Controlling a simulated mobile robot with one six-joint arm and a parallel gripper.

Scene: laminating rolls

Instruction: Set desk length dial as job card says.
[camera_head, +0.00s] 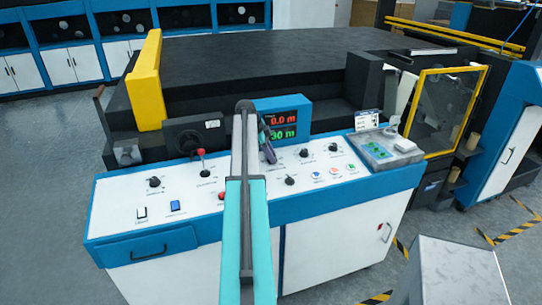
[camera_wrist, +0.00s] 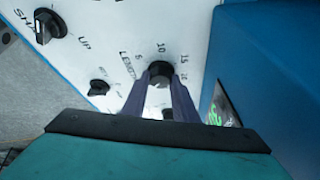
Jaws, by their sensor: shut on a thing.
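The length dial (camera_wrist: 160,68) is a black round knob on the white desk panel, with the word LENGTH and the marks 5, 10, 15 and 20 around it in the wrist view. My gripper (camera_wrist: 162,82) has its two dark fingers closed around this knob. The knob's pointer cannot be made out. In the head view my gripper (camera_head: 266,148) is over the desk just below the display (camera_head: 283,124), which reads 0.0 m in red and, partly covered, 30 m in green. A small white card (camera_head: 367,120) stands at the desk's right back; its print is too small to read.
Other black knobs (camera_wrist: 99,87) sit left of the dial. The blue display housing (camera_wrist: 255,75) rises close to the right of my gripper.

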